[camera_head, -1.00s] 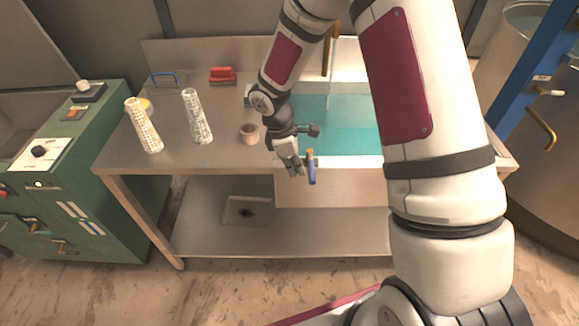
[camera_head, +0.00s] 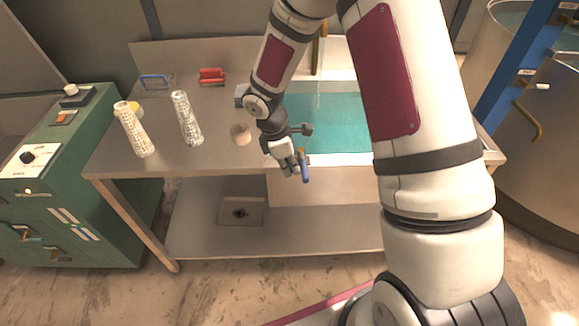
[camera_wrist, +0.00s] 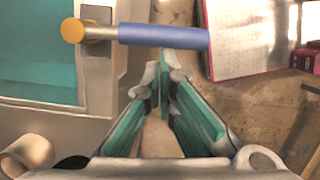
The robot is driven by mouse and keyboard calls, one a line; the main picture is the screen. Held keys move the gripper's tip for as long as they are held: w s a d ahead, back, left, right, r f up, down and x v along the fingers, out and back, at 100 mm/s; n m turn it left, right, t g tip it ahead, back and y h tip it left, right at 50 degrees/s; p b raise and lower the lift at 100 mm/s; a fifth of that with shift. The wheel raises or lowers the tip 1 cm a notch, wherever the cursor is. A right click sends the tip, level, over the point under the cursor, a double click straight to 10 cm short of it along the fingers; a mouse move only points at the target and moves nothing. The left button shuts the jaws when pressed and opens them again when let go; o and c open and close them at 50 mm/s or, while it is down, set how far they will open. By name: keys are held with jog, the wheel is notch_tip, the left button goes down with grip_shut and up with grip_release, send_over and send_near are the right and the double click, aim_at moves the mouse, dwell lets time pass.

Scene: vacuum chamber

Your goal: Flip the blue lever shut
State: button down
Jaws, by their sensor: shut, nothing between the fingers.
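The blue lever (camera_head: 305,170) sticks out at the front edge of the sink, with an orange-brown pivot at its top in the head view. In the wrist view the blue lever (camera_wrist: 163,37) lies sideways across the top, its round orange cap at the left end on a grey mount. My gripper (camera_head: 293,172) is just left of the lever in the head view. In the wrist view my gripper (camera_wrist: 178,62) is shut and empty, its tips close to the lever's lower side. I cannot tell whether they touch it.
The sink (camera_head: 330,125) holds teal water behind the lever. A small beige cup (camera_head: 241,134) and two patterned white cylinders (camera_head: 187,118) (camera_head: 134,129) stand on the metal bench to the left. A green cabinet (camera_head: 90,190) stands at the far left. The floor before the bench is open.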

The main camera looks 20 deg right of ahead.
aim_at(304, 171)
jog(key=shift+d, duration=0.15)
jog(key=s+d+n, duration=0.1)
jog(key=n, duration=0.1)
jog(key=s+d+n+t+p, duration=0.1)
jog(key=n, duration=0.1)
jog(key=shift+d+r, duration=0.1)
jog(key=shift+d, duration=0.25)
jog(key=w+d+n+t+y+p, duration=0.1)
jog(key=w+d+n+t, duration=0.1)
jog(key=d+n, duration=0.6)
jog(key=shift+w+d+n+p, duration=0.15)
jog(key=shift+d+n+p, duration=0.2)
jog(key=shift+n, duration=0.75)
